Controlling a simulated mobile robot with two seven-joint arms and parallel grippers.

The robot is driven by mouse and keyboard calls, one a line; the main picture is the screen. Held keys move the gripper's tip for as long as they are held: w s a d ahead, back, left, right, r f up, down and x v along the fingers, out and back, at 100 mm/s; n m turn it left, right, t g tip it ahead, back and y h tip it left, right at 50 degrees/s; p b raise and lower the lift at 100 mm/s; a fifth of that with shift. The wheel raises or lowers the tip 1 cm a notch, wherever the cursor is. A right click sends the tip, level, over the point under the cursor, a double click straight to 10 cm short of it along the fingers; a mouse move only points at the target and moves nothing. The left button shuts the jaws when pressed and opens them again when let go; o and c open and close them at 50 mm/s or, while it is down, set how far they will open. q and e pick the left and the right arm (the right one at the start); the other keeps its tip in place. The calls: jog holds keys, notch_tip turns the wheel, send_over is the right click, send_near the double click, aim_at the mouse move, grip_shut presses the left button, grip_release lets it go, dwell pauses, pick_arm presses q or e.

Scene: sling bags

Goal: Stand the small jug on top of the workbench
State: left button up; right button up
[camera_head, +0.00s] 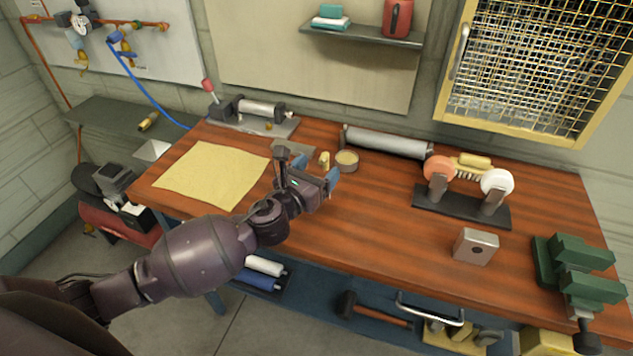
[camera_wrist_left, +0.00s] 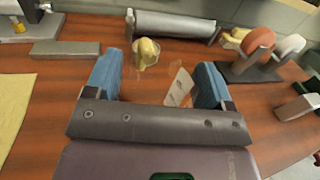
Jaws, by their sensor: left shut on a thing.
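My left gripper (camera_head: 308,178) is over the left middle part of the wooden workbench (camera_head: 385,215). In the left wrist view its two blue fingers (camera_wrist_left: 157,85) stand well apart, gripping a pale, see-through thing (camera_wrist_left: 180,87) that I take to be the small jug. Its outline is faint, and in the head view I cannot make it out at the gripper. I cannot tell whether it touches the bench top. My right gripper is not in view.
A yellow cloth (camera_head: 212,174) lies to the left. A grey roller (camera_head: 387,142), a polishing wheel stand (camera_head: 462,207), a metal block (camera_head: 475,247) and a green vise (camera_head: 575,268) occupy the back and right. The front middle is clear.

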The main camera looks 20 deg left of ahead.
aim_at(324, 173)
pick_arm(q)
notch_tip(324, 173, down, 3)
jog(key=shift+r+b, duration=0.1)
jog(key=shift+b, duration=0.3)
jog(key=shift+f, duration=0.2)
jog(key=shift+r, duration=0.1)
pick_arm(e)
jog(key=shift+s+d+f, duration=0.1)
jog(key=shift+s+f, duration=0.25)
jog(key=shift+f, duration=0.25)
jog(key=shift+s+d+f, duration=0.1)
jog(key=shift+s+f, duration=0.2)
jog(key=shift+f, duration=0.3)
pick_arm(q)
jog(key=o, duration=0.5)
jog(key=shift+f, duration=0.2)
jog(key=o, duration=0.5)
jog(key=shift+r, duration=0.15)
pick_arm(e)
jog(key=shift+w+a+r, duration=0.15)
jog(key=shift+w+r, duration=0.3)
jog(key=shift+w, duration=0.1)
